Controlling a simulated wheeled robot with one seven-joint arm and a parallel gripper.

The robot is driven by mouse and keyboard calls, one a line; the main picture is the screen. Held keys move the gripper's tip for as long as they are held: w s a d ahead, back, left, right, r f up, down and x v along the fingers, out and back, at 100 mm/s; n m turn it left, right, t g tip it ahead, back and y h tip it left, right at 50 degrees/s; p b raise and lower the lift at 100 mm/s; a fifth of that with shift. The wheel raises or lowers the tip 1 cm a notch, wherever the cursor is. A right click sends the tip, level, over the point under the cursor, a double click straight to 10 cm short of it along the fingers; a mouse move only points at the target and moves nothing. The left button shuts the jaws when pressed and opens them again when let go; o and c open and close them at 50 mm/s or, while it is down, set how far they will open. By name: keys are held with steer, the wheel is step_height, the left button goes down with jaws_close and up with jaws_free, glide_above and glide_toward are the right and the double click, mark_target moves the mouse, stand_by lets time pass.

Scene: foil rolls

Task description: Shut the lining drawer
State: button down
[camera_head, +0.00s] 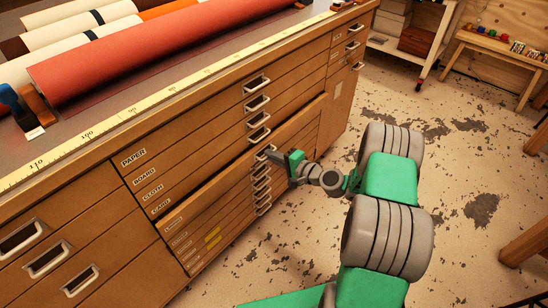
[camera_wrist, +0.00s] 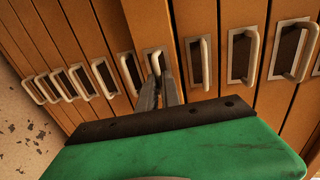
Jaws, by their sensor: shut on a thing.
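The lining drawer (camera_head: 212,195) is in the wooden cabinet, just below the drawer labelled CARD. Its front stands out a little from the drawers above, so it is partly open. My gripper (camera_head: 270,154) is at its metal handle, in the middle of the cabinet front. In the wrist view my gripper (camera_wrist: 160,84) has its two fingers closed on the handle (camera_wrist: 166,64). The fingers hide part of the handle.
Several closed drawers with metal handles lie above and below. Rolls of material, one large and red (camera_head: 170,48), lie on the cabinet top behind a yellow ruler (camera_head: 180,90). The floor (camera_head: 450,200) right of the cabinet is clear. A shelf cart (camera_head: 424,40) and a low bench (camera_head: 500,42) stand at the back.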

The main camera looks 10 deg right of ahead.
steer(key=x, duration=0.3)
steer(key=shift+w+a+r, duration=0.1)
steer(key=shift+r, duration=0.25)
steer(key=c, duration=1.6)
jaws_free()
steer(key=shift+a, duration=0.1)
steer(key=shift+o, duration=0.2)
steer(key=shift+s+d, duration=0.3)
steer(key=shift+d, duration=0.1)
glide_toward(263, 150)
steer(key=shift+w+a+f+p, duration=0.15)
steer(key=shift+w+a+p, duration=0.1)
steer(key=shift+a+p, duration=0.15)
